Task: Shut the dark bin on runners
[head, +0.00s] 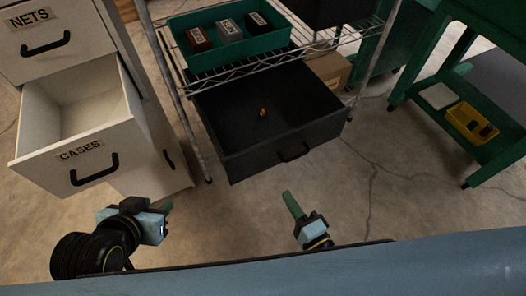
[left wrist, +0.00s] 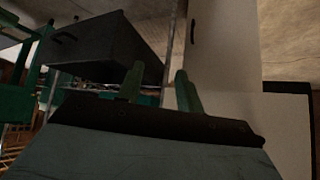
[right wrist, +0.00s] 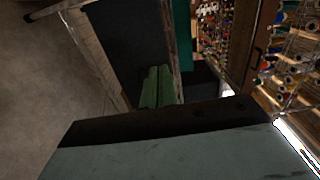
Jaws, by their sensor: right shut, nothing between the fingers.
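The dark bin on runners (head: 258,163) is pulled well out from under the wire shelf, with its black handle (head: 293,153) on the front face. A small orange-brown object (head: 263,113) lies inside it. In the left wrist view the bin (left wrist: 105,48) shows at the upper left. My right gripper (head: 288,195) is shut and empty, in front of the bin and apart from its front face in the head view. Its green fingers (right wrist: 158,88) are together in the right wrist view. My left gripper (head: 167,206) is open and empty, low at the left; its fingers (left wrist: 160,85) stand apart.
A pale cabinet stands at the left with its CASES drawer (head: 85,150) pulled out. A green tray (head: 230,58) with labelled boxes sits on the wire shelf (head: 215,80). A cardboard box (head: 330,70) is behind the bin. A green bench (head: 485,160) holds a yellow bin (head: 470,122) at the right.

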